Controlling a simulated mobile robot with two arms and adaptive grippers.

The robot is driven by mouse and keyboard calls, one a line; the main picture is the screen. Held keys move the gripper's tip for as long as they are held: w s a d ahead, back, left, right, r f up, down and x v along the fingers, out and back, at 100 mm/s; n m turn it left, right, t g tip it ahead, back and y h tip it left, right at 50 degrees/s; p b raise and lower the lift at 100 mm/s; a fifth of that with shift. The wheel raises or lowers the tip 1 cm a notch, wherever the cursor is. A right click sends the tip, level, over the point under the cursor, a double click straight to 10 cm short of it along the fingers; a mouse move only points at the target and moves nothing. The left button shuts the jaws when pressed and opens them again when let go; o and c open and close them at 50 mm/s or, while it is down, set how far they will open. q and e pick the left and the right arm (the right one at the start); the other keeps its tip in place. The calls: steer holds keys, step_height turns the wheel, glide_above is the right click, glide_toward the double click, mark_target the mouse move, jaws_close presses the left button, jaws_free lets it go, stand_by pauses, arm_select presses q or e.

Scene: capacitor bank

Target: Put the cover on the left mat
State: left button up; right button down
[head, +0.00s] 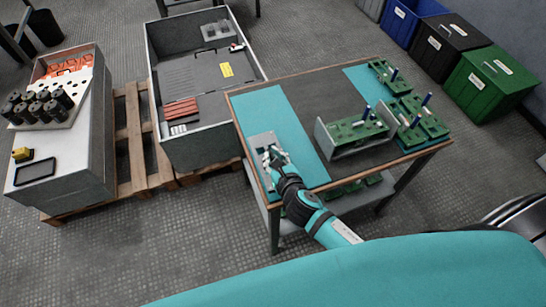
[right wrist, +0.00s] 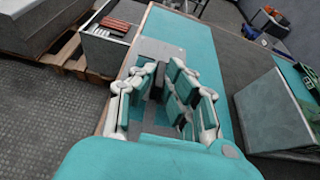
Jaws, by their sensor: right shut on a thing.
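The cover (head: 262,142) is a flat light-grey plate at the left mat (head: 268,102), a teal strip along the table's left side. It lies over the mat's near half; I cannot tell whether it rests fully on it. My right gripper (head: 276,160) reaches in from the front and is shut on the cover, hiding part of it. In the right wrist view the gripper fingers (right wrist: 168,95) stand over the grey cover (right wrist: 160,48), with the teal mat (right wrist: 185,32) around it. My left gripper is not in view.
A grey open housing (head: 355,145) with green boards stands at the table's middle. More green boards (head: 425,125) lie on the right mat (head: 362,80). A large grey cabinet (head: 205,145) lies open behind the table on the left. Blue, black and green bins stand at the back right.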

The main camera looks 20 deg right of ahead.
steer(key=shift+p, duration=0.5)
stand_by(1.0)
steer(key=shift+s+f+b, duration=0.1)
steer(key=shift+f+b, duration=0.3)
steer(key=shift+f, duration=0.4)
stand_by(1.1)
steer(key=c, duration=1.3)
jaws_free()
steer(key=shift+s, duration=0.15)
steer(key=v, duration=1.1)
steer(key=shift+s+r, duration=0.1)
steer(key=shift+s, duration=0.25)
steer(key=shift+d, duration=0.1)
